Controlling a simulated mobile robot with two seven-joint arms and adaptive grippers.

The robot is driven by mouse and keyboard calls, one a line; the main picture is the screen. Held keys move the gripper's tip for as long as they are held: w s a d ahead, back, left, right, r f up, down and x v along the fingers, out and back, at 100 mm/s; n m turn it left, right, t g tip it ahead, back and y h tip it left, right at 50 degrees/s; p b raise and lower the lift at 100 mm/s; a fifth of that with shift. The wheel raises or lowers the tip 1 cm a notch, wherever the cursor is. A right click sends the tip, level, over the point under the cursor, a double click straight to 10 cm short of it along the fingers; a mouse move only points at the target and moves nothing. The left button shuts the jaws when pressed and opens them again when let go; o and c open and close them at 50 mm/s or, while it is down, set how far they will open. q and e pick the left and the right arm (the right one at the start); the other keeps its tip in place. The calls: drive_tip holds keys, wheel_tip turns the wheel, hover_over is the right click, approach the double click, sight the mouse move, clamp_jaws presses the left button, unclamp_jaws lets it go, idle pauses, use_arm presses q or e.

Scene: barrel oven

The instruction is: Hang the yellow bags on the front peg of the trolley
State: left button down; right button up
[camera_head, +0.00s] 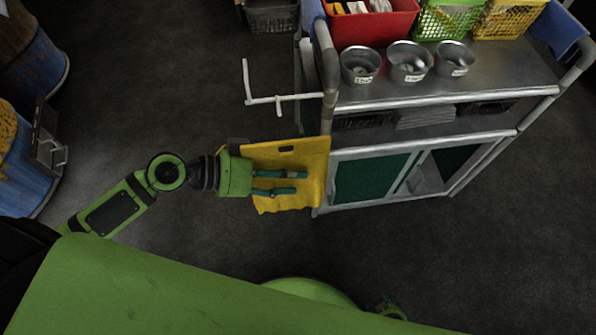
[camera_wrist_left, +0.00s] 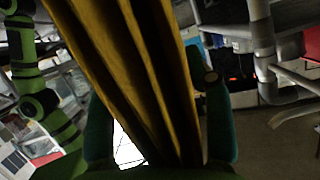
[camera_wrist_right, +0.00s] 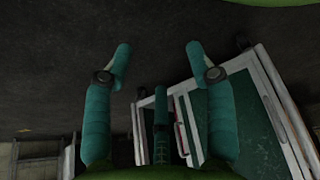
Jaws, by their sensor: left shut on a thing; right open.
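The yellow bags (camera_head: 268,205) hang as one flat bundle beside the trolley's left front corner, with a dark slot near their top edge. My left gripper (camera_head: 297,182) is shut on them; its fingers lie across the yellow surface. In the left wrist view the bags (camera_wrist_left: 135,70) run as folded yellow sheets between the fingers. The trolley (camera_head: 425,145) stands to the right. A pale peg rack (camera_head: 285,98) sticks out left from it, above the bags in the picture and apart from them. I cannot tell depth well. My right gripper (camera_wrist_right: 157,48) is open and empty.
On the trolley top stand several metal bowls (camera_head: 408,63), a red bin (camera_head: 372,25), and green (camera_head: 448,20) and yellow baskets (camera_head: 508,18). Blue barrels (camera_head: 35,70) stand at far left. The dark floor (camera_head: 165,95) between barrels and trolley is clear.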

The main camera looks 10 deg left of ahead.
use_arm(q)
drive_tip(key=shift+w+a+f, duration=0.1)
drive_tip(key=shift+w+a, duration=0.3)
drive_tip(key=w+a+f+b, duration=0.1)
drive_tip(key=w+a+b, duration=0.2)
drive_tip(key=w+b, duration=0.2)
drive_tip(key=shift+w+f, duration=0.2)
drive_tip(key=shift+w, duration=1.2)
use_arm(e)
drive_tip(key=shift+w+a+f, duration=0.1)
drive_tip(key=shift+w+a, duration=0.15)
drive_tip(key=shift+w, duration=0.35)
drive_tip(key=shift+w+a+f, duration=0.1)
drive_tip(key=shift+w+a, duration=0.1)
drive_tip(key=shift+w, duration=0.4)
drive_tip(key=shift+w+a+f, duration=0.1)
drive_tip(key=shift+w+a, duration=0.15)
drive_tip(key=shift+w, duration=0.35)
use_arm(q)
drive_tip(key=shift+w, duration=0.1)
use_arm(e)
drive_tip(key=shift+r, duration=0.15)
use_arm(q)
drive_tip(key=shift+c, duration=2.2)
unclamp_jaws()
drive_tip(key=v, duration=1.2)
